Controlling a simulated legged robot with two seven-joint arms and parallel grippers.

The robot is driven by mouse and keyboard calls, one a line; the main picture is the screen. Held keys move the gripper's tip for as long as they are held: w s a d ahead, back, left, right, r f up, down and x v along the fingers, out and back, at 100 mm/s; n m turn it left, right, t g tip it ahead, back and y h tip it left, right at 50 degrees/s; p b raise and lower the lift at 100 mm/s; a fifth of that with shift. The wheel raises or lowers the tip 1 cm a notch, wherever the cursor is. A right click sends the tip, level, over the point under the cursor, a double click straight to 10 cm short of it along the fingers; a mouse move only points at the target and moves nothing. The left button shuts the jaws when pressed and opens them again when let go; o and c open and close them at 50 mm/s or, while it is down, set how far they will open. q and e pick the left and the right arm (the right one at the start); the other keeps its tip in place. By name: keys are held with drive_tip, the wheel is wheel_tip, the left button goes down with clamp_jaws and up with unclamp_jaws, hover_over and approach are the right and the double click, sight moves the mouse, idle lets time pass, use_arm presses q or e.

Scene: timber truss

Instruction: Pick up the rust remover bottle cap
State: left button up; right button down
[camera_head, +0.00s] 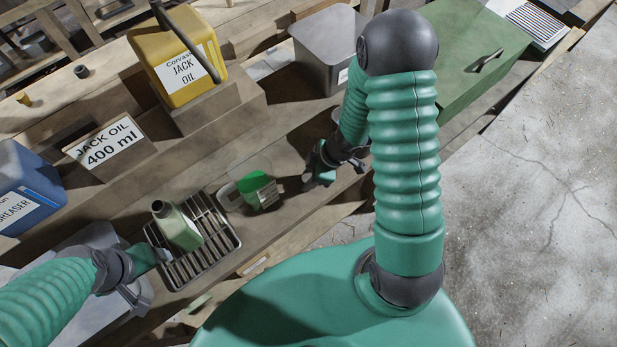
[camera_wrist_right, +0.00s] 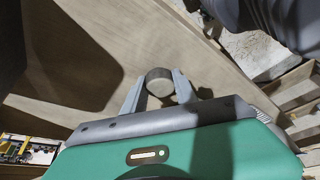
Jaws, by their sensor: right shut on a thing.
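In the head view, a small grey-green bottle (camera_head: 178,227) with a dark, uncapped-looking neck stands on a slatted metal rack (camera_head: 222,232); I cannot read its label. My right gripper (camera_head: 318,178) is right of the rack, over the bench edge side, beyond a clear beaker. In the right wrist view, its two fingers (camera_wrist_right: 159,92) are shut on a small round dark-rimmed cap (camera_wrist_right: 159,72), seen above the brown wooden bench. In the head view the cap is too small to make out. My left gripper (camera_head: 145,278) is beside the bottle at the rack's left end; its opening is unclear.
A clear beaker with green contents (camera_head: 258,188) stands right of the rack. A yellow Jack Oil can (camera_head: 178,60), a 400 ml sign block (camera_head: 108,150), a blue degreaser can (camera_head: 22,190), a grey bin (camera_head: 325,50) and a green box (camera_head: 470,60) surround the work area.

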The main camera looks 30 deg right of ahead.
sight(305, 177)
drive_tip(key=shift+d+r+p, duration=0.1)
drive_tip(key=shift+r+p, duration=0.4)
drive_tip(key=shift+p, duration=0.1)
wheel_tip(305, 177, up, 3)
drive_tip(key=p, duration=0.3)
drive_tip(key=s, duration=0.1)
drive_tip(key=s+b, duration=0.1)
drive_tip(key=s, duration=0.1)
drive_tip(key=s+b, duration=0.1)
drive_tip(key=shift+s+a+f, duration=0.25)
drive_tip(key=shift+s+a, duration=0.05)
drive_tip(key=shift+a, duration=0.1)
drive_tip(key=s+p, duration=0.1)
drive_tip(key=s+r+p, duration=0.1)
drive_tip(key=p, duration=0.1)
drive_tip(key=shift+s+a+r, duration=0.2)
drive_tip(key=shift+a+r, duration=0.05)
drive_tip(key=shift+a, duration=0.15)
drive_tip(key=s+a+p, duration=0.1)
drive_tip(key=s+p, duration=0.8)
drive_tip(key=p, duration=0.1)
drive_tip(key=shift+p, duration=0.3)
drive_tip(key=shift+w, duration=0.1)
